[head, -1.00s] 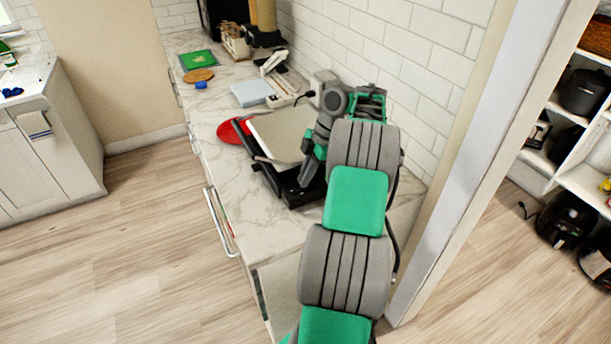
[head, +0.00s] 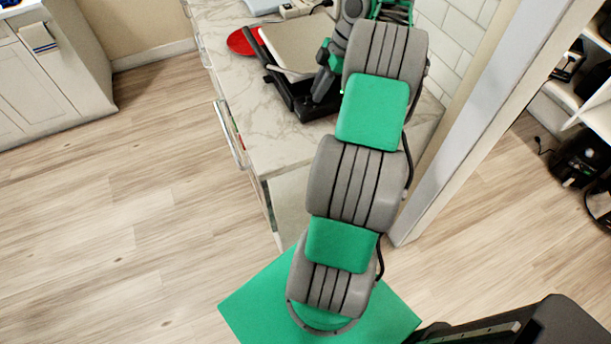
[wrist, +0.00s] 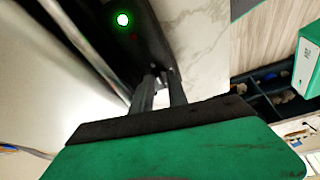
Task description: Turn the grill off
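The grill (head: 300,48) stands on the marble counter, with a black base, a raised handle bar and a pale, flat lid. In the wrist view its dark front panel (wrist: 92,28) carries a lit green light (wrist: 122,19) and a dim red spot (wrist: 134,38). My gripper (wrist: 160,72) has its two narrow fingers close together with nothing seen between them. The fingertips are at the panel's edge near the lights; I cannot tell whether they touch it. In the head view my arm hides the grill's right side and most of my gripper.
The marble counter (head: 272,128) has bare room in front of the grill. A red round item (head: 243,41) lies left of the grill. A tiled wall and a white post (head: 480,130) stand close on the right. Open floor (head: 140,180) lies to the left.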

